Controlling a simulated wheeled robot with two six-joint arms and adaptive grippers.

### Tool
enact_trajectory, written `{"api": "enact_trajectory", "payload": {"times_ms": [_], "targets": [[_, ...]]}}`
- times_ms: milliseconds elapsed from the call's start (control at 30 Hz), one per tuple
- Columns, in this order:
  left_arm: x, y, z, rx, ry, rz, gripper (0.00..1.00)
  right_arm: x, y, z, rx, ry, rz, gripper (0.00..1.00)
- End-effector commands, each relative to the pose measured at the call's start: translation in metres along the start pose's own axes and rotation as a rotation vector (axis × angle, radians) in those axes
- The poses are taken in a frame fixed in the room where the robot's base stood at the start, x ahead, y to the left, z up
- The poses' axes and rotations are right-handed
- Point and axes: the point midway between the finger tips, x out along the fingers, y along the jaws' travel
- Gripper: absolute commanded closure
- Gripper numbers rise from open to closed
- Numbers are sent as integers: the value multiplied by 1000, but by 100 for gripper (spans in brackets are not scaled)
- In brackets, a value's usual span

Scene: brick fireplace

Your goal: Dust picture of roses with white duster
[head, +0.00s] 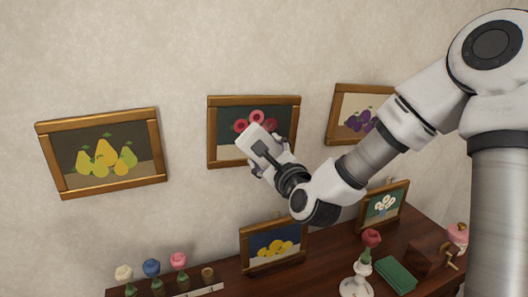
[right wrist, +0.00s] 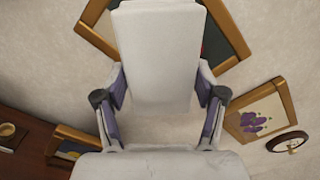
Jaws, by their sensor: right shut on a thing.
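The picture of roses (head: 222,130), red flowers on a dark ground in a brown wooden frame, hangs on the wall at the middle of the head view. My right gripper (head: 264,150) is in front of its lower right part and hides some of it. In the right wrist view my right gripper (right wrist: 160,98) is shut on the white duster (right wrist: 155,55), a pale flat block. The duster covers much of the rose picture (right wrist: 230,22) behind it. I cannot tell whether it touches the picture. My left gripper is not in view.
A pear picture (head: 102,150) hangs left and a plum picture (head: 350,108) right.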

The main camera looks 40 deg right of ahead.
Motion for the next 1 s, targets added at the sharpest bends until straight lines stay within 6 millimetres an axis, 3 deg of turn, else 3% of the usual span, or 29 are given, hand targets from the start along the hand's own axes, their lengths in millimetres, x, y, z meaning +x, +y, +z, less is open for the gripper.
{"api": "enact_trajectory", "payload": {"times_ms": [467,1000], "targets": [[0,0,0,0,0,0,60,3,0,0,-1,1,0,58],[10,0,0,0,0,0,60,64,-1,-3,-1,0,-1,58]]}}
